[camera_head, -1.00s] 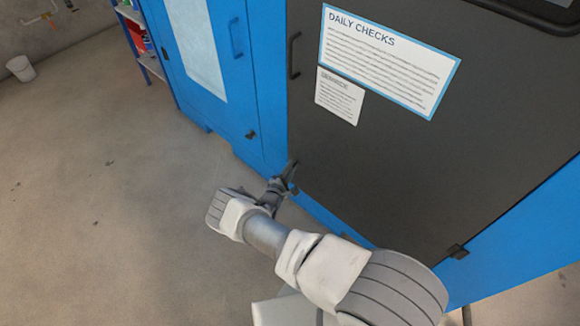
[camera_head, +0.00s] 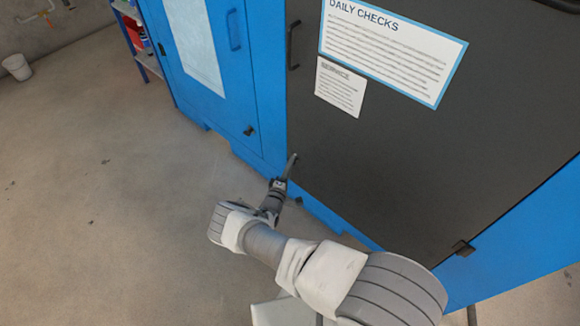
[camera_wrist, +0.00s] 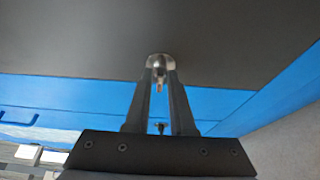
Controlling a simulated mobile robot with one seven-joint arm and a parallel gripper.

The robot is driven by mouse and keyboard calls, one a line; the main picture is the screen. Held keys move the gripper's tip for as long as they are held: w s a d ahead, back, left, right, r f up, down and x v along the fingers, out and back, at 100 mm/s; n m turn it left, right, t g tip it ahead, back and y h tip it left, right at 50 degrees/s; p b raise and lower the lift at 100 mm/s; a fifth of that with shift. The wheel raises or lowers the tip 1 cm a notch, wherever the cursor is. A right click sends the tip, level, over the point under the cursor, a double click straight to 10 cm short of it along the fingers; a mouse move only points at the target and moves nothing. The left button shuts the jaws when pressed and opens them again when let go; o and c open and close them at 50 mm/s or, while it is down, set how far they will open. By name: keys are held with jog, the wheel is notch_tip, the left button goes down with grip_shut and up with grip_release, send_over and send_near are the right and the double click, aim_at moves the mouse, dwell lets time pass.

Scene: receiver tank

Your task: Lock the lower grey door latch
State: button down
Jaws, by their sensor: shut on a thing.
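The dark grey door (camera_head: 400,175) fills the right of the head view, and its underside-angled face fills the top of the wrist view. In the wrist view a small metallic latch (camera_wrist: 159,62) sits on the door near its lower edge. My gripper (camera_wrist: 160,82) has its two fingers on either side of the latch and is shut on it. In the head view my gripper (camera_head: 290,167) is at the door's lower left corner. There the latch is hidden by the gripper, and its exact turn cannot be told.
A black handle (camera_head: 292,45) is higher on the door's left edge. A blue cabinet door (camera_head: 235,90) with its own dark latch (camera_head: 250,130) stands to the left. Open floor (camera_head: 90,190) lies left.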

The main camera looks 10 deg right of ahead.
dwell(0.3)
jog(key=c, duration=0.9)
grip_release()
jog(key=shift+c, duration=0.2)
jog(key=shift+a, duration=0.1)
